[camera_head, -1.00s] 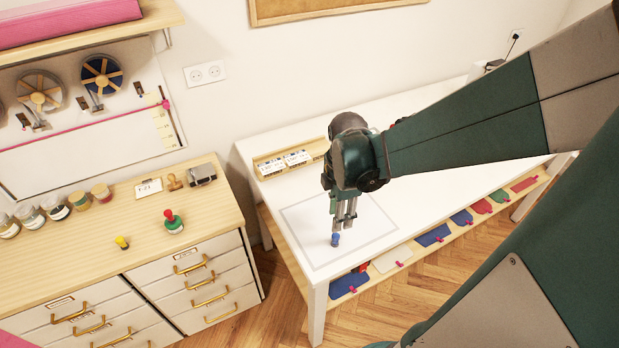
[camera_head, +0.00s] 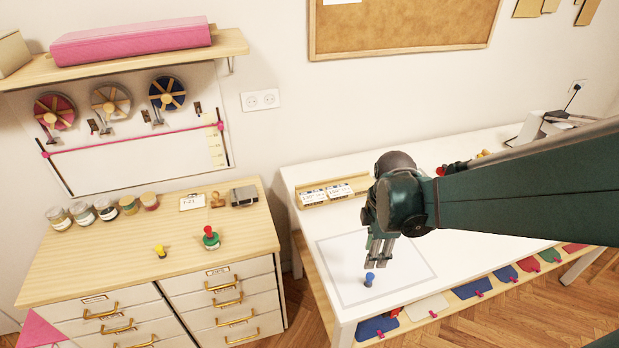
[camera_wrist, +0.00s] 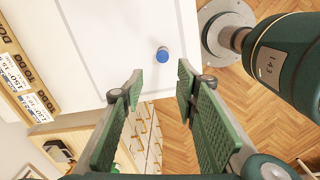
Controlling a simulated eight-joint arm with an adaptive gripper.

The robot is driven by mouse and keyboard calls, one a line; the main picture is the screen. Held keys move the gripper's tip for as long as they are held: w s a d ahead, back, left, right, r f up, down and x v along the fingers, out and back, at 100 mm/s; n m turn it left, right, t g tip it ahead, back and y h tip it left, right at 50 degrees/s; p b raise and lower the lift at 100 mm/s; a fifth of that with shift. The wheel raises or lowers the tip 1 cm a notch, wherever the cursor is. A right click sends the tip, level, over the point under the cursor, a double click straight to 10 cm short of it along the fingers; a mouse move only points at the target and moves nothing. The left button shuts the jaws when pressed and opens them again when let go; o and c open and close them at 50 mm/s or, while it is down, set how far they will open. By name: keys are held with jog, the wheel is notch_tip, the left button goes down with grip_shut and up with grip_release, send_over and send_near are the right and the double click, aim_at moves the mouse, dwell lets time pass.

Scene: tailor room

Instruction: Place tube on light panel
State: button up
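A small blue tube (camera_head: 369,280) stands upright on the light panel (camera_head: 347,258), a pale square with a grey outline on the white table. It is near the panel's front edge. In the wrist view only its round blue top (camera_wrist: 162,54) shows clearly. My gripper (camera_head: 379,264) is above and just behind the tube in the head view. In the wrist view its two green-padded fingers (camera_wrist: 161,84) are spread apart with nothing between them. The tube lies beyond the fingertips and looks clear of them.
A wooden cabinet (camera_head: 110,235) at left holds a yellow piece (camera_head: 160,251), a red-and-green piece (camera_head: 211,238) and several jars. A wooden tray with labelled boxes (camera_head: 327,194) sits behind the panel. Coloured swatches (camera_head: 472,289) lie on the shelf below the table.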

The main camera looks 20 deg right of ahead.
jog(key=s+a+r+m+t, duration=0.2)
jog(key=a+r+m+t, duration=0.4)
jog(key=a+r+m, duration=0.6)
jog(key=shift+s+a+r+m+t, duration=0.2)
jog(key=shift+r+m+t, duration=0.2)
jog(key=shift+r+m, duration=1.25)
jog(key=shift+f, duration=0.1)
notch_tip(320, 180, down, 4)
jog(key=b, duration=0.4)
jog(key=shift+f, duration=0.1)
